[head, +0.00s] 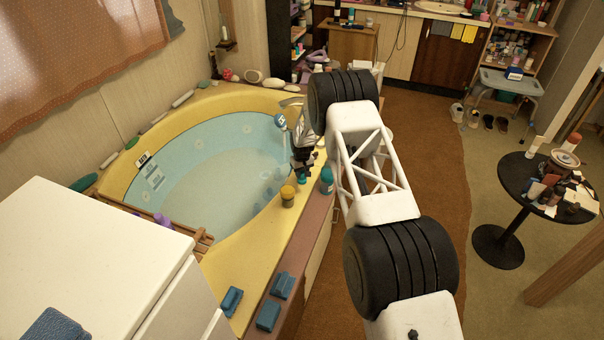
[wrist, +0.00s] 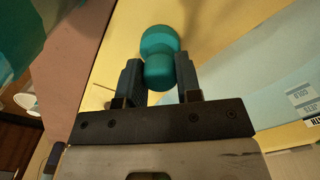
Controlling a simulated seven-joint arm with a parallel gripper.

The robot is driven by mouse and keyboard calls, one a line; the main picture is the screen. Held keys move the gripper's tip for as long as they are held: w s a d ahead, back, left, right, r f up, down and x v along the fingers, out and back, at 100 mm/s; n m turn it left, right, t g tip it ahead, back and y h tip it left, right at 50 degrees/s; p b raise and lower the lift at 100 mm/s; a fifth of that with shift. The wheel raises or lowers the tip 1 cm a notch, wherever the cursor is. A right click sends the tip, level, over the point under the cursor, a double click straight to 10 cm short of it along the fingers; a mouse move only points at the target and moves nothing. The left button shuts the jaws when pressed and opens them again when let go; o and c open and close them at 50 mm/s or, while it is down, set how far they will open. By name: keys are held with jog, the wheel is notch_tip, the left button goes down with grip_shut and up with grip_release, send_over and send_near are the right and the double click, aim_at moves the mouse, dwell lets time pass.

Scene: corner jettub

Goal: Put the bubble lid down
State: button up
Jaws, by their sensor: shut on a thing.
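The bubble lid (wrist: 160,55) is a teal piece with a wide rounded part and a narrower rounded part. In the wrist view it sits between the two dark fingers of my gripper (wrist: 160,82), which is shut on its narrower part. In the head view my gripper (head: 302,168) is above the yellow tub rim, and a small teal bit of the lid (head: 303,180) shows below it. I cannot tell whether the lid touches the rim. A teal bottle (head: 326,181) stands just right of it; a large teal shape (wrist: 18,40) is cut off at the wrist view's upper left.
An amber jar with a yellow top (head: 288,196) stands close by on the yellow rim (head: 250,232). The water-filled tub (head: 205,175) lies to the left. Rim between jar and sponges is clear.

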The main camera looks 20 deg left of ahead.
aim_at(302, 172)
jog(key=shift+f, duration=0.1)
dwell(0.3)
jog(key=o, duration=0.9)
jog(key=shift+r, duration=6.1)
